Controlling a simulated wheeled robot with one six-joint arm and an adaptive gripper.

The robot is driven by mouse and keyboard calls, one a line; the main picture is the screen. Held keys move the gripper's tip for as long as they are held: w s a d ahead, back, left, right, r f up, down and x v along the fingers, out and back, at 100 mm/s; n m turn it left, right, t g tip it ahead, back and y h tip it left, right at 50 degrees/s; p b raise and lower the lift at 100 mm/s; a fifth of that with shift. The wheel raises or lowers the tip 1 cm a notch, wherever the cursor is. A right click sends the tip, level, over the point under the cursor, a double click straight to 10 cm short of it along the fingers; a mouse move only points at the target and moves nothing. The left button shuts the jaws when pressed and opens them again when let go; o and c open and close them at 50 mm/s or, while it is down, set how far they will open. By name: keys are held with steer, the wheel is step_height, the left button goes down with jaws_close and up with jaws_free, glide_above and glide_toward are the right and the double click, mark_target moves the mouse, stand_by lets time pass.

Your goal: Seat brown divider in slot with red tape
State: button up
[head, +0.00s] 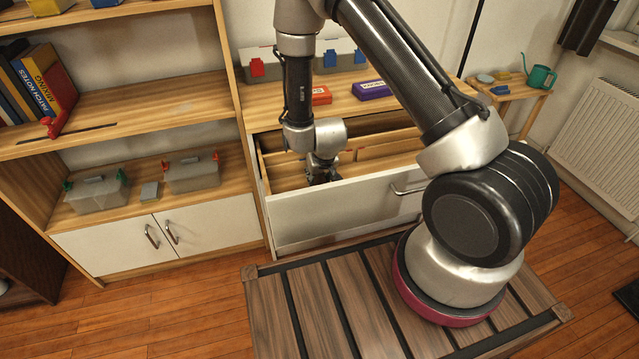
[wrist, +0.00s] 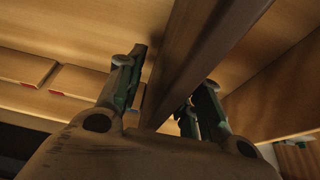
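The brown divider (wrist: 178,75) is a long dark strip in the wrist view, running from the upper right down between the fingers of my gripper (wrist: 167,88). One finger stands on each side of it. A narrow gap seems to show beside the left finger, and I cannot tell whether both fingers press on it. Small red marks, perhaps tape (wrist: 57,94), sit on the edges of pale wooden panels at left. In the head view my gripper (head: 322,172) is inside the open drawer (head: 335,212). The brown divider cannot be made out there, and its slot is not clear.
Pale wooden dividers (head: 388,148) stand in the drawer right of my gripper. An orange-red box (head: 321,95) and a purple box (head: 371,90) lie on the top above. A shelf unit (head: 150,122) with lidded bins stands at left. Slatted decking lies in front.

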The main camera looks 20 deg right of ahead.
jaws_close()
steer(key=shift+r, duration=0.15)
